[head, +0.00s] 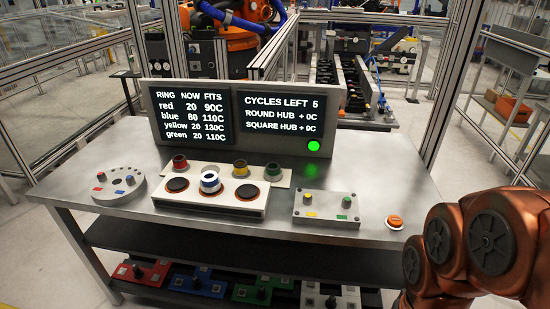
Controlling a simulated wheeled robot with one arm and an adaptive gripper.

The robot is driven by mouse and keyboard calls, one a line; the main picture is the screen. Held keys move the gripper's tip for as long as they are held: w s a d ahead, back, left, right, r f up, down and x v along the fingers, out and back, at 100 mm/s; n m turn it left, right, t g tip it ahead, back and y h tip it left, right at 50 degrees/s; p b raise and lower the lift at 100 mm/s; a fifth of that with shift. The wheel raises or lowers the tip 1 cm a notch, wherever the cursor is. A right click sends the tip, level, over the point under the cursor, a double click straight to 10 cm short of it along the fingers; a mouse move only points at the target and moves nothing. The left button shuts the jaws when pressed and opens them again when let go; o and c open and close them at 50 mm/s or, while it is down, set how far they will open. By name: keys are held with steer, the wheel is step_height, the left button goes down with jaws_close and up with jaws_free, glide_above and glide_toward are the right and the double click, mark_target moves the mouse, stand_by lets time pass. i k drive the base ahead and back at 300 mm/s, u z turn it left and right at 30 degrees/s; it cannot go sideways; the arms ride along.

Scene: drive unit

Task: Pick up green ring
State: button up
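The green ring (273,171) stands at the right end of a pale strip (284,183) at the back of the steel table. The blue ring (210,183), with a white middle, sits on the central pad of a white block in front of the strip. My gripper is outside the view; only my copper-coloured arm links show at the lower right, well away from the rings.
The white block (210,203) has dark round pads. A display (190,117) stands behind, listing green at 20 and 110C. Coloured bases lie below.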

mark_target(273, 173)
steer(key=u, duration=0.7)
steer(key=i, duration=1.1)
steer(key=u, duration=1)
